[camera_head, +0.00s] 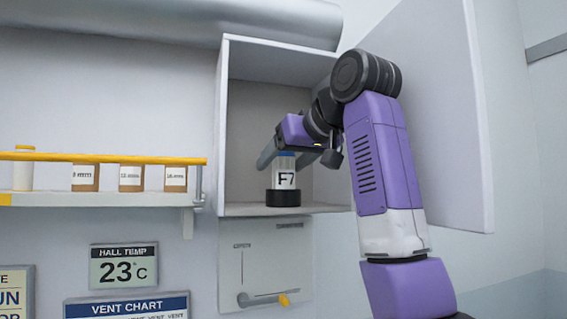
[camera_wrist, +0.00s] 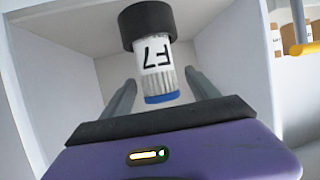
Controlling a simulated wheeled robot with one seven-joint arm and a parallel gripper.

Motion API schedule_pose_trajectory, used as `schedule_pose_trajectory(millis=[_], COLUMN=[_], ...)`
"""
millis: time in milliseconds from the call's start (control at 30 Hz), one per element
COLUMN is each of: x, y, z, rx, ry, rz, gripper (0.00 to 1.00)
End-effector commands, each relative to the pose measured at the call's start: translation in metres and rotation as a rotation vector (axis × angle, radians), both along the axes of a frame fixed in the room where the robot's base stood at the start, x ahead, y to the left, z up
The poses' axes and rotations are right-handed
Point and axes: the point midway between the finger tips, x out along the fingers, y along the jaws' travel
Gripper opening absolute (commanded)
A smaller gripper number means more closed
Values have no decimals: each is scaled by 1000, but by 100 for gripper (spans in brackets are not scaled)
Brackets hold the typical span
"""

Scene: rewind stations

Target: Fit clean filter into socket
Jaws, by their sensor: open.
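A white cylindrical filter marked F7 (camera_head: 286,174) stands upright in a black round socket (camera_head: 283,197) on the floor of the open cabinet. Its top end is blue. In the wrist view the filter (camera_wrist: 157,62) appears upside down, with the black socket (camera_wrist: 147,22) at its far end. My gripper (camera_head: 299,158) is inside the cabinet at the filter's upper part. In the wrist view my gripper (camera_wrist: 161,93) is open, one finger on each side of the filter, with gaps showing. How deep the filter sits in the socket is hidden.
The cabinet (camera_head: 224,130) has its door (camera_head: 435,110) swung open at the right, beside my arm. A shelf (camera_head: 100,200) with a yellow rail and several labelled jars is at the left. A panel with a yellow-tipped lever (camera_head: 284,300) is below the cabinet.

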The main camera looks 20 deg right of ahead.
Motion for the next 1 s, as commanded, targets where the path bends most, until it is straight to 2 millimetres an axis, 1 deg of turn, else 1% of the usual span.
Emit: schedule_pose_trajectory(millis=[167, 400, 500, 667, 1000], x=[-20, -55, -63, -69, -69], y=[-4, -11, -13, -14, -14], z=[8, 23, 26, 29, 29], rx=[0, 0, 1, 0, 0], ry=[-6, -6, -4, -2, -2], rz=[-2, -1, 0, 0, 0], gripper=[70, 70, 70, 70, 70])
